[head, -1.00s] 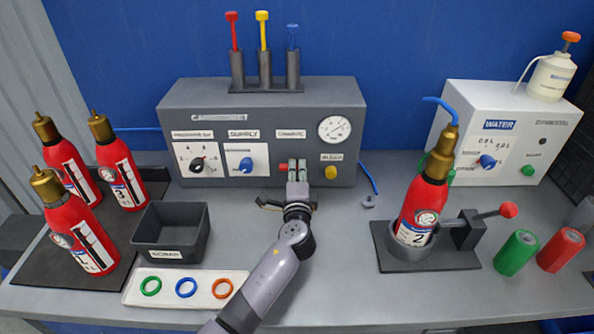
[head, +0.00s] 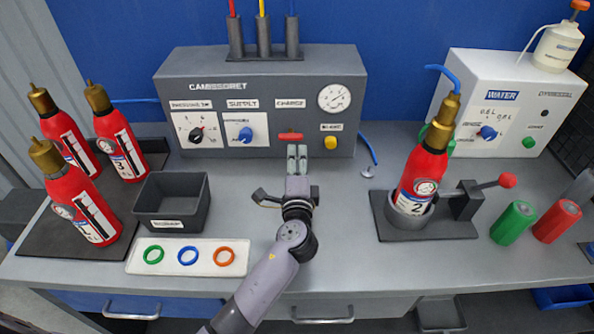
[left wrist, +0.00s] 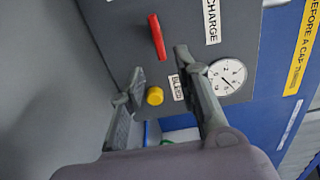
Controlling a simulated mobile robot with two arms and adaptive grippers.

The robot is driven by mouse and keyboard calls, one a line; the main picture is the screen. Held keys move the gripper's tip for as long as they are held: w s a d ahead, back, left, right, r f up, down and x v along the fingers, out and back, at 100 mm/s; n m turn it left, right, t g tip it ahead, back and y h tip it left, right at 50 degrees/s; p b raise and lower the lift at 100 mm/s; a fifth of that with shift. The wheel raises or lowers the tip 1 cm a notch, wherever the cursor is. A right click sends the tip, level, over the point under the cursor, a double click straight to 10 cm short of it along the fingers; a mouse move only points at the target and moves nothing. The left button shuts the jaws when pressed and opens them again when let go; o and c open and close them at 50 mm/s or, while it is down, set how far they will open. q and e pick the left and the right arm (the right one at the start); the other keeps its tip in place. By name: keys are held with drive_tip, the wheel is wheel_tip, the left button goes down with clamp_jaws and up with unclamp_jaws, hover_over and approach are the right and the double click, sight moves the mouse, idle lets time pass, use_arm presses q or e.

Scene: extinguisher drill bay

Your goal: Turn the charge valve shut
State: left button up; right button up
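The charge valve's red lever (head: 290,137) lies level on the grey panel, under the CHARGE label. In the left wrist view the lever (left wrist: 157,37) runs parallel to the label's text. My left gripper (head: 297,148) is just in front of and below the lever, apart from it. In the left wrist view its two fingers (left wrist: 160,65) are spread with nothing between them, and the lever is beyond the tips. The pressure gauge (head: 334,97) is at the panel's upper right. My right gripper is not in view.
A yellow button (head: 330,142) sits right of the lever. The blue supply knob (head: 245,134) is to the left. Extinguisher 2 (head: 421,172) stands in a clamp at right. A black bin (head: 172,202) and a tray of rings (head: 131,256) are left of my arm.

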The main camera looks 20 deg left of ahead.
use_arm(q)
drive_tip(key=v, duration=0.4)
drive_tip(key=shift+s, duration=0.2)
